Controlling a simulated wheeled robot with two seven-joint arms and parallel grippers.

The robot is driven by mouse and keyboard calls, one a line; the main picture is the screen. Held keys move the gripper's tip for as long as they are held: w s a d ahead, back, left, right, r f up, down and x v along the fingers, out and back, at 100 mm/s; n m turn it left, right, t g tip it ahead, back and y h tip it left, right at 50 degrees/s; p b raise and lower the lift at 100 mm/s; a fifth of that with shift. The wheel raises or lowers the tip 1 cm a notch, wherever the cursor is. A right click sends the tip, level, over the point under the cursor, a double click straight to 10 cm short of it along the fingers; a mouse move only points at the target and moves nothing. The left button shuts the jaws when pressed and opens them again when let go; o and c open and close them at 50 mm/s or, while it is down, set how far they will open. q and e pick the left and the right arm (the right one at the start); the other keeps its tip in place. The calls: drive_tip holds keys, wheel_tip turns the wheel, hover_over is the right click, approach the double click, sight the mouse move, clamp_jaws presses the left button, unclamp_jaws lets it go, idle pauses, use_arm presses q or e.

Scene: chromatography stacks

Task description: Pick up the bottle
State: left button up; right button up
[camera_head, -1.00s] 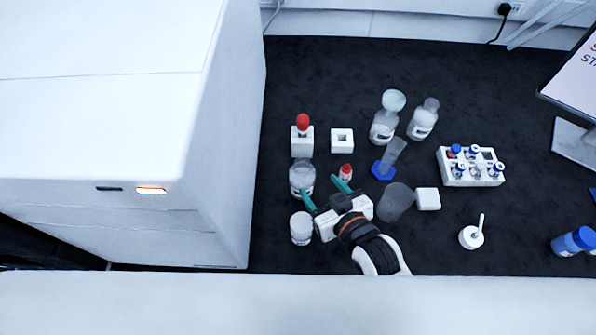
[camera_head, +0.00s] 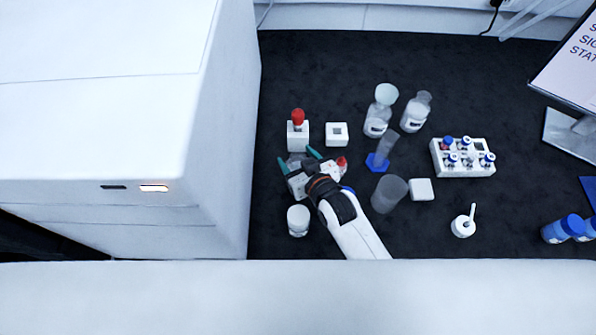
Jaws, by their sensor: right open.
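My right gripper (camera_head: 298,159) is open, with its two teal fingers spread and pointing away from me. A clear bottle (camera_head: 296,158) shows between the fingers, and the gripper body hides most of it. I cannot tell whether the fingers touch it. A small red-capped bottle (camera_head: 342,163) is just right of the gripper, partly hidden by it. Two other clear labelled bottles stand further back, one with a funnel-like top (camera_head: 377,124) and one to its right (camera_head: 414,115). My left gripper is not in view.
A white jar (camera_head: 298,221) stands close in front of the gripper. A red-topped item in a white block (camera_head: 298,133) is behind it. A cylinder on a blue base (camera_head: 381,157), a grey beaker (camera_head: 389,194) and a vial rack (camera_head: 463,170) are to the right. A large white machine (camera_head: 190,150) bounds the left.

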drive_tip(key=shift+c, duration=0.3)
clamp_jaws()
drive_tip(key=shift+r, duration=0.1)
drive_tip(key=shift+r, duration=0.1)
